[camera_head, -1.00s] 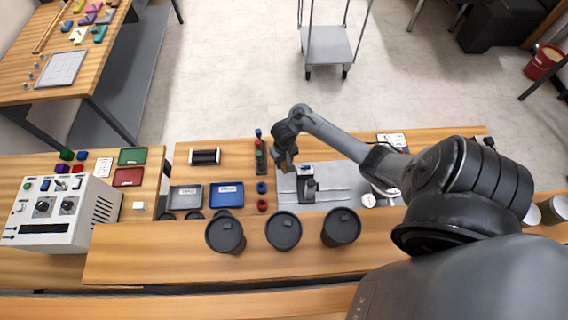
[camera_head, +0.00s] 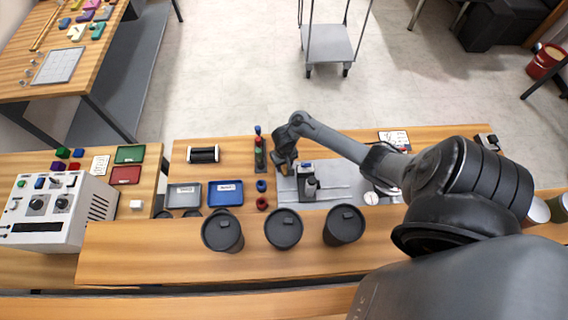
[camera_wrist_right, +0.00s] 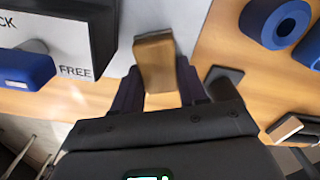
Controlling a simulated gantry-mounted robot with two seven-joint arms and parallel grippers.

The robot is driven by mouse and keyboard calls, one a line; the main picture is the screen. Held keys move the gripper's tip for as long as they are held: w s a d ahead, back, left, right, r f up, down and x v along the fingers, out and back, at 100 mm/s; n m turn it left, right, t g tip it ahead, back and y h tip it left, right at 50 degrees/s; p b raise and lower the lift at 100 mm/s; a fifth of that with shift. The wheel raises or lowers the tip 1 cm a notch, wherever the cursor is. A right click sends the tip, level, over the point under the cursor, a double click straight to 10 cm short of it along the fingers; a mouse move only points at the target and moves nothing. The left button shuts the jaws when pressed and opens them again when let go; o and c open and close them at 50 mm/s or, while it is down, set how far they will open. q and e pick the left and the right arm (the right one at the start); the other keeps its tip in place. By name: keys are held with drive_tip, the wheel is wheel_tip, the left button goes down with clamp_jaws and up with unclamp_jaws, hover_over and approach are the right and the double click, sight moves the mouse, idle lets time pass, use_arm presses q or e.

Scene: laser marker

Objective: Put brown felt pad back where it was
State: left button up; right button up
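The brown felt pad (camera_wrist_right: 154,63) shows in the right wrist view as a tan block with a darker right side. It sits between the dark fingers of my right gripper (camera_wrist_right: 160,88), which look closed on its sides. In the head view my right gripper (camera_head: 284,165) points down at the left end of the grey plate, with the brown pad at its tip. The wrist view does not clearly show whether the pad touches a surface. My left gripper is not in view.
A white device with a blue knob (camera_wrist_right: 25,68) and the word FREE is close left of the pad. A blue ring (camera_wrist_right: 278,20) lies to the right. Black lidded cups (camera_head: 283,229) stand in front. Blue (camera_head: 226,193) and grey trays are left.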

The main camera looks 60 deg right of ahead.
drive_tip(key=o, duration=0.4)
wheel_tip(320, 180, up, 12)
drive_tip(key=p, duration=0.6)
drive_tip(key=shift+r+p, duration=0.2)
drive_tip(key=shift+p, duration=0.1)
